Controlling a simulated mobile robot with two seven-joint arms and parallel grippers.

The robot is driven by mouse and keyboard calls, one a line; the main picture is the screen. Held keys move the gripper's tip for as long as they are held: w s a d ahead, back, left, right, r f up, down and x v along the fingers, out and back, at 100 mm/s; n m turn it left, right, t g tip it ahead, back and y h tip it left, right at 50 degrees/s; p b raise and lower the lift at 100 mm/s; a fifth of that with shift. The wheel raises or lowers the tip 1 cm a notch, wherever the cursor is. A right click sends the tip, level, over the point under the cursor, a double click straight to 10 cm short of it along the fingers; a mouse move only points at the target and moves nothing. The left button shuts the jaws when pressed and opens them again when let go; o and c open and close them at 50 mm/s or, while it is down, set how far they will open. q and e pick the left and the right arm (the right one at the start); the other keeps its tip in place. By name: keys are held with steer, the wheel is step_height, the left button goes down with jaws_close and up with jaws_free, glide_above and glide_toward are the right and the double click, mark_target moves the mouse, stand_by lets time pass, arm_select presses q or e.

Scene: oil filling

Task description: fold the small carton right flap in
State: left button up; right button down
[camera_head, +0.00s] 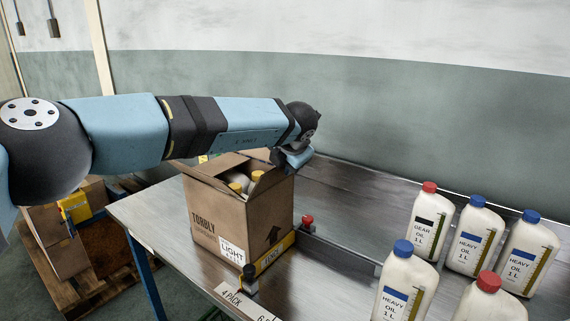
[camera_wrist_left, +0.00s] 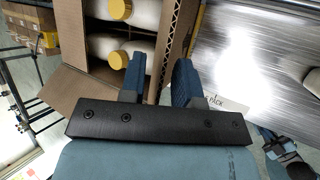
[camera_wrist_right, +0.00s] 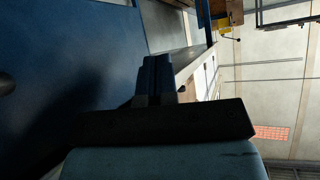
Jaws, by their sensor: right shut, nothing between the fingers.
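The small carton (camera_head: 216,215) stands on the metal table with its top open. Bottles with yellow caps (camera_head: 238,187) are inside; two caps show in the left wrist view (camera_wrist_left: 117,58). My left gripper (camera_head: 296,158) is at the carton's upper right edge, fingers apart. In the left wrist view its fingertips (camera_wrist_left: 160,75) are beside the carton's corrugated edge (camera_wrist_left: 181,30); I cannot tell whether they touch it. The gripper partly hides the right flap. Another flap (camera_wrist_left: 85,112) sticks outward. My right gripper (camera_wrist_right: 157,75) is shut and empty, away from the carton.
Several white oil bottles (camera_head: 407,285) with blue or red caps stand at the right of the table (camera_head: 335,265). A red button (camera_head: 308,222) is right of the carton. A wooden pallet (camera_head: 85,285) with cartons is on the floor at left.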

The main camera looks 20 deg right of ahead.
arm_select(q)
steer(key=shift+w+f, duration=0.25)
steer(key=shift+f, duration=0.1)
steer(key=shift+c, duration=0.3)
jaws_close()
steer(key=shift+r, duration=0.1)
